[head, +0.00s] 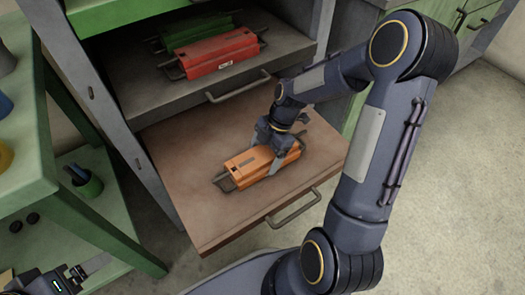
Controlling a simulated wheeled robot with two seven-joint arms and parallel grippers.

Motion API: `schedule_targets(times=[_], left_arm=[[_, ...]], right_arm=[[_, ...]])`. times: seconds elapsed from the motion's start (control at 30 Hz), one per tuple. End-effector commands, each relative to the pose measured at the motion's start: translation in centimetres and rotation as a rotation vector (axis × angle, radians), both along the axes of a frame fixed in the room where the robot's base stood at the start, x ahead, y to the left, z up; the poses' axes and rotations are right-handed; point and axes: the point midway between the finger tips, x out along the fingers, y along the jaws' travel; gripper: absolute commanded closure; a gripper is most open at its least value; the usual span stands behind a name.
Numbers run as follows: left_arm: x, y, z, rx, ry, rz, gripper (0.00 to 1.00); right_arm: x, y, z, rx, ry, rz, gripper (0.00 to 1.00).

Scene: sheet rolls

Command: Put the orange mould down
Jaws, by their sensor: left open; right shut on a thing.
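The orange mould (250,168) is a long block with dark bar handles at its ends. It lies over the pulled-out lower shelf (205,215), near its middle. I cannot tell whether it rests on the shelf or is just above it. My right gripper (282,160) reaches down from above and is shut on the mould near its right end, hiding part of it. My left gripper (90,270) is open at the lower left corner, far from the mould and partly cut off by the frame.
A red mould (215,55) and a green mould (180,38) lie on the shelf above. The lower shelf has a front handle (294,207) and bare room around the orange mould. A green workbench (45,165) with a cup (88,184) stands at left.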

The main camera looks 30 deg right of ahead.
Motion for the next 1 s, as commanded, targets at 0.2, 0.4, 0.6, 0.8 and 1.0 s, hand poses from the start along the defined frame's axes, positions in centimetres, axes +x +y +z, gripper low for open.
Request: schedule_targets(times=[0.2,0.4,0.6,0.8,1.0], left_arm=[[0.0,0.0,-0.1,0.000,0.000,0.000,0.15],[0.0,0.0,-0.3,0.000,0.000,0.000,0.15],[0.0,0.0,-0.4,0.000,0.000,0.000,0.15],[0.0,0.0,-0.3,0.000,0.000,0.000,0.15],[0.0,0.0,0.5,0.000,0.000,0.000,0.15]], right_arm=[[0.2,0.0,-0.3,0.000,-0.008,-0.001,0.87],[0.2,0.0,-0.5,0.001,-0.007,-0.002,0.87],[0.0,0.0,-0.7,-0.001,-0.002,-0.002,0.01],[0.1,0.0,-0.7,-0.001,-0.002,-0.002,0.00],[0.2,-0.5,0.9,-0.002,-0.005,-0.003,0.00]])
